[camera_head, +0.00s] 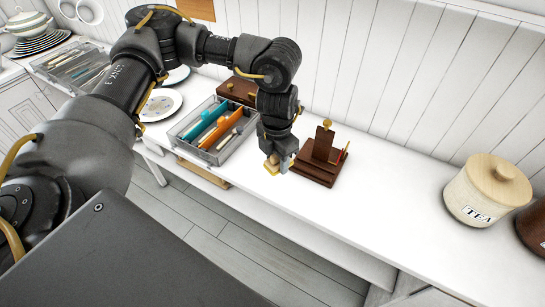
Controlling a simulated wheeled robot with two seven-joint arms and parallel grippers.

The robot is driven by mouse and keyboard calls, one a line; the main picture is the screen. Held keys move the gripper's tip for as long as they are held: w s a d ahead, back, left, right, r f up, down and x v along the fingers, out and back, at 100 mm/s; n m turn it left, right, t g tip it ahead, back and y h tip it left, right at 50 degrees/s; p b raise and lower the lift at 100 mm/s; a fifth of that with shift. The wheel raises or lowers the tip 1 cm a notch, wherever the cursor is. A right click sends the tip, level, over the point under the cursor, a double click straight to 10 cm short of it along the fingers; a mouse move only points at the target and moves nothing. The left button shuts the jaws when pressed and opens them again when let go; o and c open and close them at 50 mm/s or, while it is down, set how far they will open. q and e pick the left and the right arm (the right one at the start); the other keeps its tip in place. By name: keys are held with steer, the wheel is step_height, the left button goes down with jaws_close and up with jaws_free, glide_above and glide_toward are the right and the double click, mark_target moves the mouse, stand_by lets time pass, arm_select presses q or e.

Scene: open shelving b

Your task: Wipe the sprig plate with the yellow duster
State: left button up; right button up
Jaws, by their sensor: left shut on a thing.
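My left gripper (279,161) reaches down over the white counter at the middle of the view. It is shut on a small yellow thing that looks like the yellow duster (271,169), mostly hidden by the fingers. A white plate with a faint pattern, which looks like the sprig plate (163,103), lies on the counter to the left, partly hidden behind my left arm. The gripper is well apart from it, with a grey tray between them. My right gripper is not in view.
The grey tray (225,152) holds teal and orange handled things. A dark wooden stand (322,160) is just right of the gripper. Another plate (177,76) lies behind. A tea canister (486,190) stands far right. The counter between stand and canister is clear.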

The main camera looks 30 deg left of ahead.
arm_select(q)
steer(key=m, duration=0.3)
steer(key=d+r+m, duration=0.1)
steer(key=m, duration=0.2)
steer(key=r+m, duration=0.1)
steer(key=m, duration=0.3)
steer(key=shift+s+d+r, duration=0.15)
steer(key=shift+s+d, duration=0.2)
steer(key=m, duration=0.3)
steer(key=r+m, duration=0.1)
steer(key=m, duration=0.1)
steer(key=shift+s+d+m, duration=0.2)
steer(key=shift+s+m, duration=0.05)
steer(key=shift+m, duration=0.05)
steer(key=m, duration=0.4)
steer(key=s+r+m, duration=0.1)
steer(key=shift+d+m, duration=0.1)
steer(key=shift+m, duration=0.3)
